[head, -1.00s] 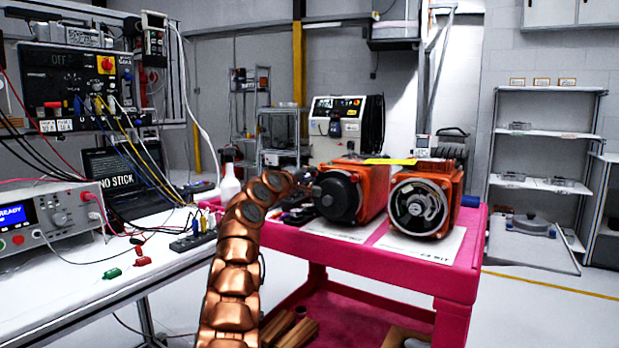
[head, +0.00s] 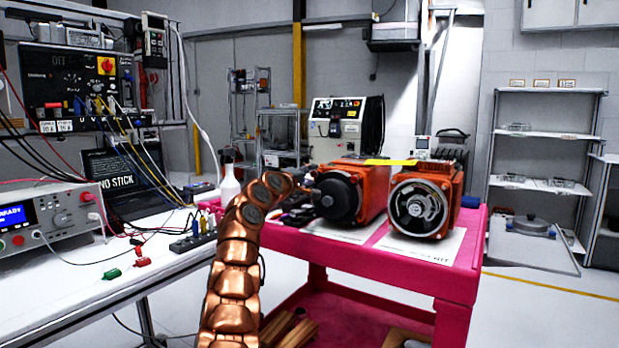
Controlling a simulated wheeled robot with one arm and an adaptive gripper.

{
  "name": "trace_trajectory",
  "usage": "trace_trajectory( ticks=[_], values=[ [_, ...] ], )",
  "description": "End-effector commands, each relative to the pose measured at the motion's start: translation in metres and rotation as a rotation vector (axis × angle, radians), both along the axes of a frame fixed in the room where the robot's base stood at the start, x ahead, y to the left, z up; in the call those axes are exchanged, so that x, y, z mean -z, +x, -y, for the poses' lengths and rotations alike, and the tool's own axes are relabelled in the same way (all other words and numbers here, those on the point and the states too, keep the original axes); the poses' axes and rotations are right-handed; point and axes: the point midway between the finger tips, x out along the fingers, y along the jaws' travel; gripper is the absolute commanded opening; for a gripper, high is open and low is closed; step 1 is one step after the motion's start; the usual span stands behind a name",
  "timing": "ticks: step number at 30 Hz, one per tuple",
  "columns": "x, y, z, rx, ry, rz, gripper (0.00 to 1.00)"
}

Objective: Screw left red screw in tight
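Two orange motors stand on the pink cart. The left motor (head: 347,192) shows a dark round end face. The right motor (head: 422,204) has its end open, with a silver ring and a dark centre. I cannot pick out a red screw on either motor. My copper-coloured arm rises from the bottom and bends right towards the left motor. My gripper (head: 303,190) is a small dark shape at the arm's end, close to the left motor's front left side. Its fingers are too small and dark to read, and I cannot tell whether it touches anything.
White sheets lie under the motors on the pink cart (head: 395,268). The white bench (head: 75,300) on the left holds a power supply (head: 50,217), a laptop, cables, and small red and green clips. A spray bottle (head: 229,184) stands behind my arm.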

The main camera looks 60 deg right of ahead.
Motion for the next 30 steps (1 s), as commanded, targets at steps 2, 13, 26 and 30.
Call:
trace_trajectory(
  ticks=[2,13,26,30],
  values=[
    [0.0,0.0,0.0,0.0,0.0,0.0,0.47],
    [-0.001,0.002,-0.006,-0.004,-0.002,0.001,0.47],
    [-0.001,0.001,-0.033,-0.005,-0.001,0.001,0.47],
    [-0.001,0.0,-0.043,-0.004,-0.002,0.002,0.47]
  ],
)
